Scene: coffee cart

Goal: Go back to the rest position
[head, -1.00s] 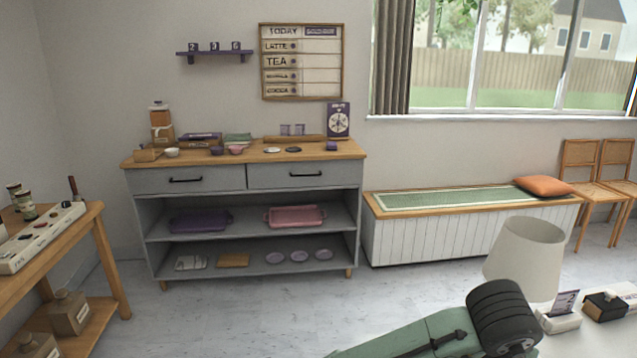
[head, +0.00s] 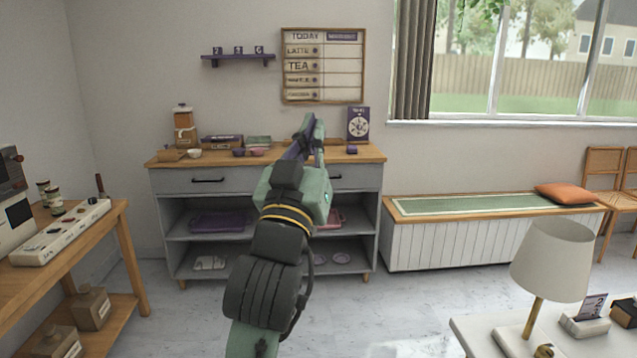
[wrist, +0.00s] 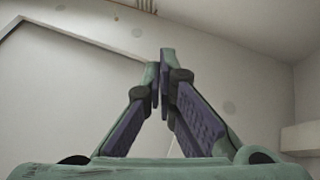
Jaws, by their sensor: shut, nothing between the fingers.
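My gripper (head: 310,128) is raised in the middle of the head view, in front of the grey cabinet and pointing up and away. Its purple-padded fingers are together and empty. In the wrist view, my gripper (wrist: 162,65) shows its fingertips meeting, with only plain wall and ceiling behind them. My arm hides part of the cabinet top, its right drawer and its shelves.
The grey cabinet (head: 185,207) holds bowls, boxes and trays. A wooden side table (head: 120,232) with a white strip stands at left. A bench (head: 440,240) is at right. A lamp (head: 553,262) stands on a white table at the lower right. Floor between is clear.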

